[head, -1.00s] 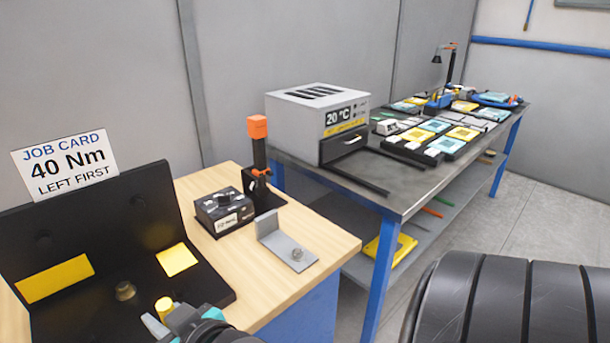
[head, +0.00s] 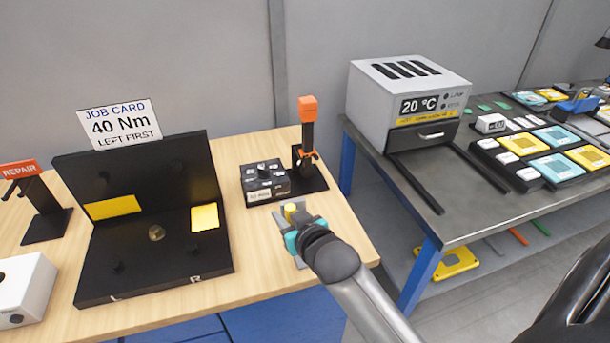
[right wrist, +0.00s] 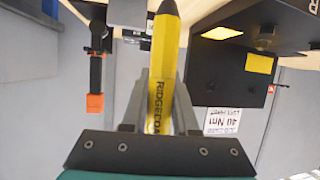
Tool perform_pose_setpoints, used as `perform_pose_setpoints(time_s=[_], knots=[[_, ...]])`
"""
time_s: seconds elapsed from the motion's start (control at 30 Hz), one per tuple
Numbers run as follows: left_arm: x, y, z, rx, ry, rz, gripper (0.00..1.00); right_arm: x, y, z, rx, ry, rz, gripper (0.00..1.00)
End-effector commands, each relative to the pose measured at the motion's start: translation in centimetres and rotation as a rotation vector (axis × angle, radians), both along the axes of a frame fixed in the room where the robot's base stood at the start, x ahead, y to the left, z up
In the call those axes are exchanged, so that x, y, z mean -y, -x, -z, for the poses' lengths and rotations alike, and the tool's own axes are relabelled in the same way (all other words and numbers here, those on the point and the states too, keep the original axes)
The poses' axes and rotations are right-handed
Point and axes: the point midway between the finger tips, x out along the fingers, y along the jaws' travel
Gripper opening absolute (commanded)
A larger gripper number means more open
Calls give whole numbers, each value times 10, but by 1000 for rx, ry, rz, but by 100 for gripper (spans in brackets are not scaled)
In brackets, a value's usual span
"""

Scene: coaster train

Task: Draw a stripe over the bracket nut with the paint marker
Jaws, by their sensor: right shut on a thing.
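My right gripper (head: 296,222) is shut on the yellow paint marker (head: 290,209). In the right wrist view the marker (right wrist: 166,60), lettered along its side, stands between the two grey fingers (right wrist: 160,82). My left gripper is not in view.
A black fixture (head: 190,284) with yellow pads and a job card (head: 120,122) stands left on the wooden bench. A black box (head: 264,183) and an orange-topped tool on a stand (head: 307,122) are behind the gripper. A grey oven (head: 380,95) stands on the metal table.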

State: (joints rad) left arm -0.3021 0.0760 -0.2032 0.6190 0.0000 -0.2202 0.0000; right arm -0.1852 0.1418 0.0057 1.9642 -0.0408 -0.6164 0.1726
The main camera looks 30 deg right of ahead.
Motion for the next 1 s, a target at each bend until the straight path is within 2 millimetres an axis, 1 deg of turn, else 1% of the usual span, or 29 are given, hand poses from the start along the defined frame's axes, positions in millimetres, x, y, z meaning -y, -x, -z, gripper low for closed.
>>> perform_pose_setpoints(time_s=[0.03,0.1,0.23,0.4,0.57,1.0], knots=[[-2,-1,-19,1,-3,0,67,11,-5,-10,-1,-1,13,0],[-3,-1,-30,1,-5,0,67,23,-11,-12,2,-6,30,0],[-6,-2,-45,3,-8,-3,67,42,-17,-13,6,-14,55,0],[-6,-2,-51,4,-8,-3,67,54,-20,-11,10,-19,73,0],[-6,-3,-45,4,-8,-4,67,55,-20,-5,11,-21,75,0],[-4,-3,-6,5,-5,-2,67,55,-20,28,11,-21,74,0]])
